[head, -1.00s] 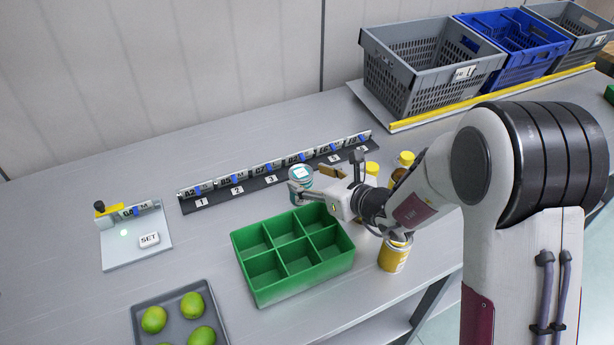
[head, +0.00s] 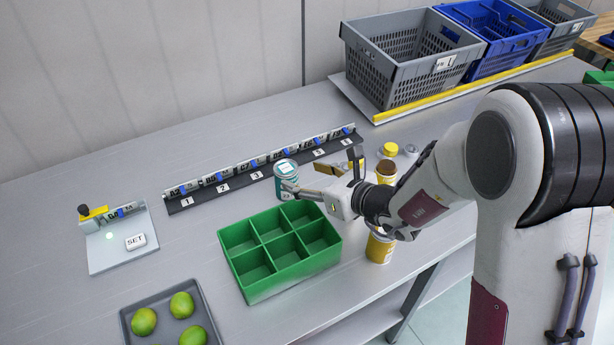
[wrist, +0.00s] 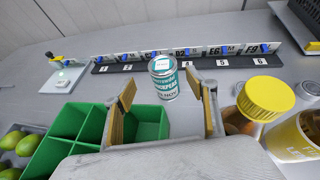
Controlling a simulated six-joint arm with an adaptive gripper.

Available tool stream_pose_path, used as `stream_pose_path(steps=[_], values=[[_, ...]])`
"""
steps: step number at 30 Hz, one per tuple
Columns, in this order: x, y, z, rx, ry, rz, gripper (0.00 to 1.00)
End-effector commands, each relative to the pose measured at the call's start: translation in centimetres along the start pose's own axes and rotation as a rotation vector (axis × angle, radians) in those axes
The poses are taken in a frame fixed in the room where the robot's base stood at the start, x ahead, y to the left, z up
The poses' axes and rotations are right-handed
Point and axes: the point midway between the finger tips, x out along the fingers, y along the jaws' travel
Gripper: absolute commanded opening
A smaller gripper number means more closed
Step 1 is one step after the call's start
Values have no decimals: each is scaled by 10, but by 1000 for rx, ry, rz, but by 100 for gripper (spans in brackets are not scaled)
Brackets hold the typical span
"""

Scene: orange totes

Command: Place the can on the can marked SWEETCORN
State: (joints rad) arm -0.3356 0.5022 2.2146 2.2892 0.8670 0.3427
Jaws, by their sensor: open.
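A teal-and-white can (head: 286,178) stands upright on the table behind the green divided box. Whether a finger touches the can, I cannot tell.
The green box (head: 262,291) has empty compartments. A brown jar with a yellow lid (head: 390,149) stands behind my wrist. A numbered rail (head: 235,185) lies behind the can. A grey tray of green fruit (head: 130,318), a SET device (head: 115,255) and crates (head: 400,70) surround the workspace.

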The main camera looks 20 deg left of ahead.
Motion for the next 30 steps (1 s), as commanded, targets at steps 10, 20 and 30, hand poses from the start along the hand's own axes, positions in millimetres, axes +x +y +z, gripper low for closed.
stream_pose_path(steps=[10, 20, 30], values=[[0, 0, 0, 0, 0, 0, 57], [-16, 11, 18, -98, -10, 44, 57], [-73, 49, 52, -438, -14, 179, 57]])
